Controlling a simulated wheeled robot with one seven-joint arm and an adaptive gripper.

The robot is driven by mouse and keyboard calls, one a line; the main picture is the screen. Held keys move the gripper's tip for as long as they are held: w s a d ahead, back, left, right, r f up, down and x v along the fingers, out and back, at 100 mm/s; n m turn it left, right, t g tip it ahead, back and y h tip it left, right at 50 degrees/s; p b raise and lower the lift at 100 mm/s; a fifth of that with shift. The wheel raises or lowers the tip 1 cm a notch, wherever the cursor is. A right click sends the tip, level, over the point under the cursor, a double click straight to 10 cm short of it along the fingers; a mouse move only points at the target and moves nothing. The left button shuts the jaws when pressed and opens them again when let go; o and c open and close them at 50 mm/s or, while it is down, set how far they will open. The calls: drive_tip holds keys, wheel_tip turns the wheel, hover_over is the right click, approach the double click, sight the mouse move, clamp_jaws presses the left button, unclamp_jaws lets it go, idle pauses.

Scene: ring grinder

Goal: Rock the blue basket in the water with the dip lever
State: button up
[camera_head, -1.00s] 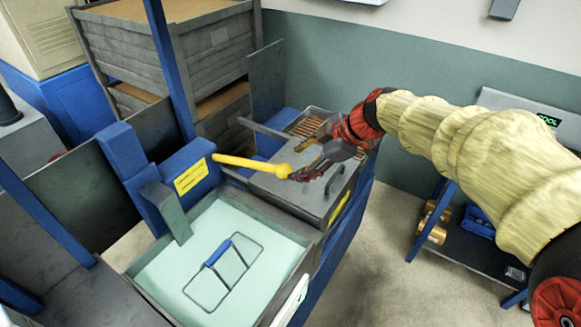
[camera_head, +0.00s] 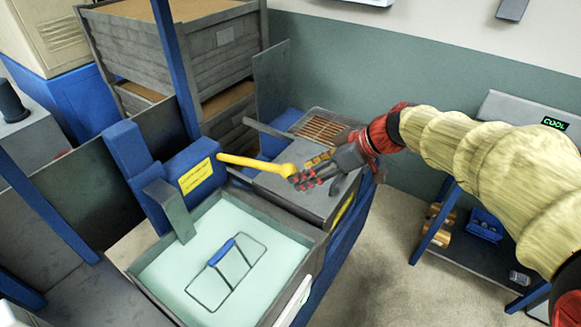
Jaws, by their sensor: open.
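The yellow dip lever (camera_head: 252,162) sticks out to the right from a blue housing with a yellow label (camera_head: 196,177). Its rounded knob end is at my gripper (camera_head: 296,179). My gripper is open, with its fingertips at or around the knob; I cannot tell whether they touch it. The blue basket (camera_head: 227,272) shows as a dark wire frame with a blue handle, in the pale green water of the grey tank (camera_head: 313,245). How deep it sits is hard to tell.
A grey lidded box (camera_head: 315,200) stands behind the tank, under my gripper. Stacked grey crates (camera_head: 187,45) stand at the back left. A low shelf (camera_head: 470,252) with copper-coloured parts and a blue bin is at right. Bare floor lies between.

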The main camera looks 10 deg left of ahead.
sight(283, 170)
drive_tip(key=s+a+f+m+t+y+b, duration=0.1)
drive_tip(key=s+f+m+y, duration=0.3)
drive_tip(key=m, duration=1.3)
drive_tip(key=w+a+f+m+t+y, duration=0.15)
drive_tip(key=f+m, duration=0.45)
drive_tip(key=m, duration=1.1)
drive_tip(key=w+d+r+m+t+y, duration=0.2)
drive_tip(key=w+r+m+t, duration=0.15)
drive_tip(key=w+m, duration=0.2)
drive_tip(key=shift+m, duration=0.25)
drive_tip(key=x, duration=0.2)
drive_tip(key=b+x, duration=0.1)
drive_tip(key=x, duration=0.2)
drive_tip(key=b+x, duration=0.1)
drive_tip(key=x, duration=0.1)
drive_tip(key=shift+s+a, duration=0.25)
drive_tip(key=shift+a, duration=0.15)
drive_tip(key=c, duration=0.3)
clamp_jaws()
